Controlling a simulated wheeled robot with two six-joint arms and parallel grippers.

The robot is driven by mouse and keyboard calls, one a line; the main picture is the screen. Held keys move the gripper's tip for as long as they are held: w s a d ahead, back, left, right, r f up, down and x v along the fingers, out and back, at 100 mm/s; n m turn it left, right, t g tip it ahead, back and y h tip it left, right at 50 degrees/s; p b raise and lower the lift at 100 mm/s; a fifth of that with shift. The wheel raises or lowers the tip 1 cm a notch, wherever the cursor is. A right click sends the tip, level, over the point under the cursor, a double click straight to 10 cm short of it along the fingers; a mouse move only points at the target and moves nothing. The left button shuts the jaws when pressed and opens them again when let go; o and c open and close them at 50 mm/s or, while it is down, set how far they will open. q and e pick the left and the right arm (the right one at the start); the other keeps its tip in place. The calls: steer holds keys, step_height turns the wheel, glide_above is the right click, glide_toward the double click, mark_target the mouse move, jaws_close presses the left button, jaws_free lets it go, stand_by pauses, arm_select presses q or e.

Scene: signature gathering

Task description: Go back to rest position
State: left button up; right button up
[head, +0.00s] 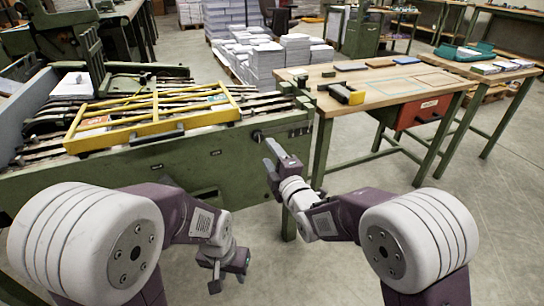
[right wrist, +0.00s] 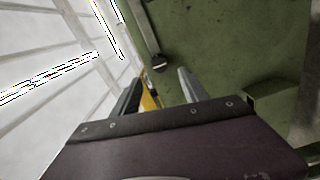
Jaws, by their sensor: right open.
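My left gripper (head: 228,277) hangs low at the bottom of the head view, in front of the green machine. Its fingers look apart, with nothing seen between them. My right gripper (head: 272,165) is raised beside the right end of the machine, left of the wooden table. In the right wrist view its two fingers (right wrist: 160,92) stand apart. A yellow part shows between and beyond them; I cannot tell what it belongs to. No object is seen held by either gripper.
The green machine (head: 222,165) with a yellow guard frame (head: 160,113) stands close ahead on the left. A wooden table (head: 378,93) with a yellow-black tool (head: 347,94) and a red drawer (head: 421,112) is right. Paper stacks (head: 265,63) stand behind. Floor at right is clear.

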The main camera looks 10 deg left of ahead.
arm_select(q)
steer(key=shift+f, duration=0.7)
arm_select(e)
steer(key=shift+v, duration=0.8)
steer(key=w+d+r+m+t+h+p, duration=0.1)
steer(key=w+d+r+m+h+p, duration=0.15)
steer(key=d, duration=0.65)
steer(key=w+d+r+m+h+p, duration=0.1)
steer(key=d+r+m+h+p, duration=0.2)
steer(key=d, duration=0.5)
steer(key=s+d+f+m+g+h+p, duration=0.1)
steer(key=s+d+f+m+g+h, duration=0.4)
steer(key=d+f, duration=0.4)
steer(key=s+d+f+m+g, duration=0.2)
steer(key=s+f+m+g, duration=0.35)
steer(key=s, duration=0.55)
steer(key=s+d+f+m+g, duration=0.2)
steer(key=s+f+m+g, duration=0.3)
steer(key=s, duration=0.6)
arm_select(q)
step_height(320, 180, up, 45)
steer(key=p, duration=3.8)
arm_select(e)
step_height(320, 180, up, 37)
steer(key=m, duration=0.2)
steer(key=shift+a+r+t+y, duration=0.2)
steer(key=shift+a+t+y, duration=0.05)
steer(key=shift+t+y, duration=0.1)
